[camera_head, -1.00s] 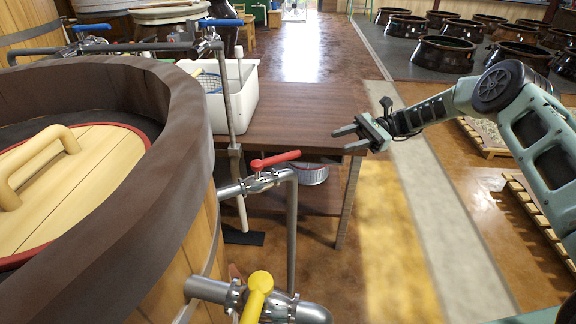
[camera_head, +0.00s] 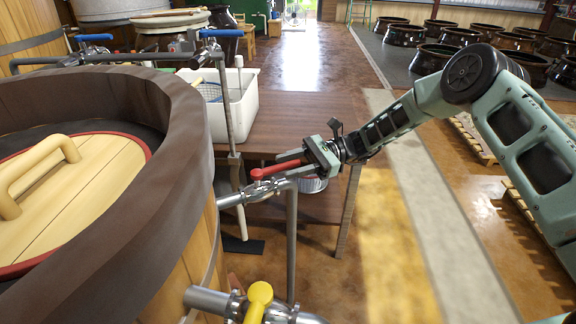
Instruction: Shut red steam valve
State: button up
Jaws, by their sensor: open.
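The red valve handle (camera_head: 270,170) sits on a metal valve on the pipe (camera_head: 236,198) that leaves the right side of the wooden vat (camera_head: 195,235). The lever lies roughly in line with that pipe, its free end pointing right and slightly up in the picture. My gripper (camera_head: 288,166) reaches in from the right, jaws open, with its fingertips at the lever's free end. One finger shows on the far side of the lever; the near finger partly overlaps it. I cannot tell whether either finger touches it.
A yellow-handled valve (camera_head: 259,295) stands below and nearer. Blue-handled valves (camera_head: 222,33) and an upright pipe (camera_head: 228,105) are behind. A brown table (camera_head: 290,118) carries a white tub (camera_head: 243,112). Dark jars (camera_head: 445,58) stand far right. Floor right of the table is clear.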

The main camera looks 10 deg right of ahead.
jog(key=shift+s+a, duration=0.15)
jog(key=shift+a, duration=0.35)
grip_shut()
